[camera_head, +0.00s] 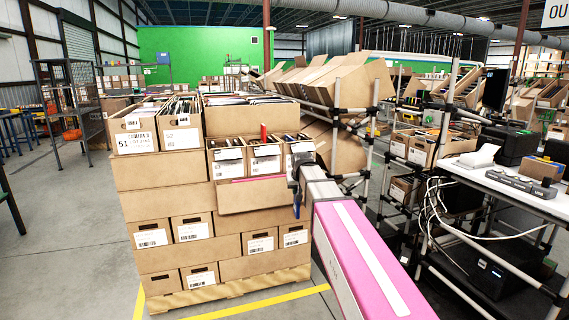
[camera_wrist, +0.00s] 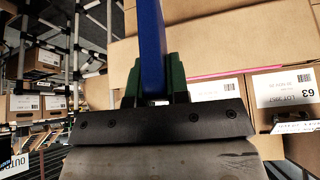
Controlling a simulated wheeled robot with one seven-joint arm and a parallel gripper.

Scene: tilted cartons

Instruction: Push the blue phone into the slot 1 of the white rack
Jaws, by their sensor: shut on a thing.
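My gripper (camera_head: 294,180) is at the front right corner of the stacked cartons in the head view. In the wrist view its green fingers (camera_wrist: 155,80) are closed on a long, thin blue thing (camera_wrist: 152,40), seen edge-on, which I take as the blue phone. It points away from the fingers toward a brown carton. In the head view only a small blue part (camera_head: 297,205) shows below the gripper. I cannot make out a white rack with numbered slots in either view.
Stacked cartons (camera_head: 160,205) on a pallet stand left of my arm. An open carton (camera_head: 255,197) juts from the stack beside the gripper. Tilted cartons (camera_head: 350,80) rest on a pipe frame behind. A white table (camera_head: 515,190) stands right.

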